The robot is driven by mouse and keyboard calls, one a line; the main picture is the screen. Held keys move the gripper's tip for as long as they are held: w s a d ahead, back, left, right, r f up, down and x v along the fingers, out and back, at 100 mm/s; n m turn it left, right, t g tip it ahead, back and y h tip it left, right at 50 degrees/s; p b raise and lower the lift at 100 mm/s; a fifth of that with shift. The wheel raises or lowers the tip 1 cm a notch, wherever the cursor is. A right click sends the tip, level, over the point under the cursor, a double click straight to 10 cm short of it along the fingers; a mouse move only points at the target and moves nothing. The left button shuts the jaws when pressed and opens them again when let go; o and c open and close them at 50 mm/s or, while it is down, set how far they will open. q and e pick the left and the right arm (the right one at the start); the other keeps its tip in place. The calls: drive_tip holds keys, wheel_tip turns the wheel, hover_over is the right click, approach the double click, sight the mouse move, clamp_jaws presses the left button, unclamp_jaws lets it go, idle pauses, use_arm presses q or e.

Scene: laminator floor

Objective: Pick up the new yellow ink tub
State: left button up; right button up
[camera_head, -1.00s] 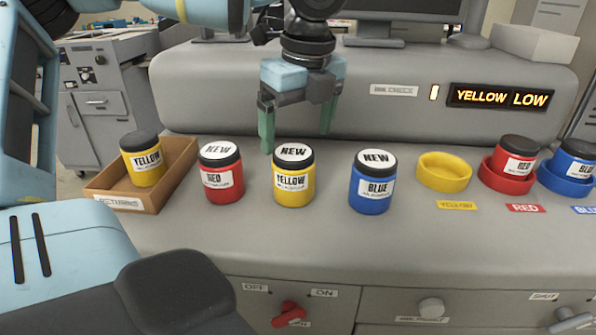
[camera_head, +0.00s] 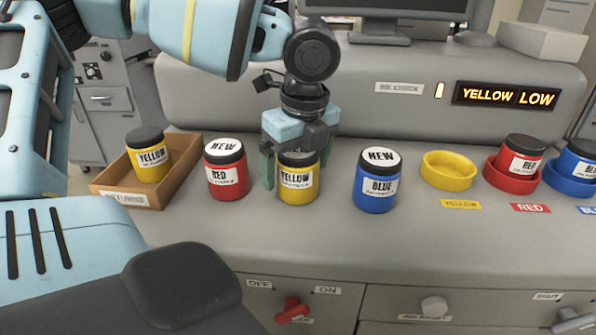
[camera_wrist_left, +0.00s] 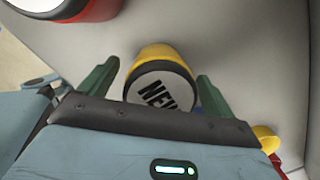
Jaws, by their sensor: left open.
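The new yellow ink tub (camera_head: 298,184) stands upright on the counter between the new red and new blue tubs. Its lid is partly hidden by my left gripper in the head view. My left gripper (camera_head: 296,172) points down over it with green fingers on either side. In the left wrist view the yellow tub (camera_wrist_left: 160,82), with its white "NEW" lid, lies between the open fingers of the left gripper (camera_wrist_left: 155,88). Gaps show between the fingers and the tub. My right gripper is not in view.
The new red tub (camera_head: 226,176) stands close left and the new blue tub (camera_head: 376,188) to the right. A returns box (camera_head: 124,196) holds another yellow tub (camera_head: 149,160). The yellow ring holder (camera_head: 448,178) is empty. A display (camera_head: 505,96) reads "YELLOW LOW".

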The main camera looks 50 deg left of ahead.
use_arm(q)
drive_tip(key=c, duration=1.2)
drive_tip(key=shift+c, duration=0.4)
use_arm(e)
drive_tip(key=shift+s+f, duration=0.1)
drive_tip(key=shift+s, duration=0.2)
use_arm(q)
drive_tip(key=shift+r, duration=0.15)
